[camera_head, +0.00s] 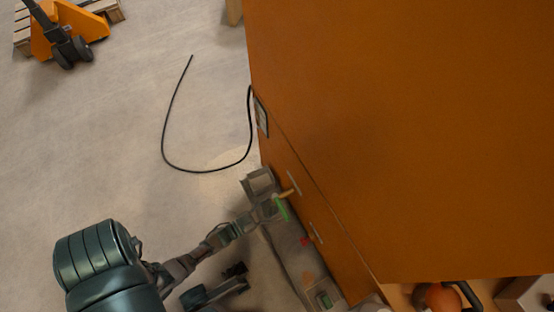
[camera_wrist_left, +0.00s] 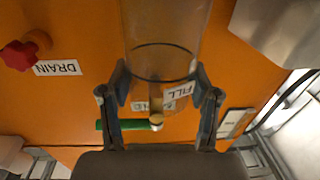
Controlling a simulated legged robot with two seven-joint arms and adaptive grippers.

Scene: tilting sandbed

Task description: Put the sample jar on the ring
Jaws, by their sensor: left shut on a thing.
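My left gripper (camera_wrist_left: 160,88) is shut on a clear, see-through cylinder, which looks like the sample jar (camera_wrist_left: 165,40). One finger presses on each side of it near its rounded edge, and its upper part runs out of the top of the left wrist view. In the head view my left gripper (camera_head: 266,207) is beside the orange cabinet's lower left side, and the jar cannot be made out there. I cannot pick out the ring in either view. My right gripper is not in view.
A green lever (camera_wrist_left: 108,125) and brass fitting (camera_wrist_left: 156,119) show behind the jar. A red knob (camera_wrist_left: 20,55) sits by the DRAIN label (camera_wrist_left: 56,68). A grey block (camera_wrist_left: 270,30) juts out nearby. The orange cabinet (camera_head: 400,130) fills the right. A black cable (camera_head: 165,130) lies on open floor.

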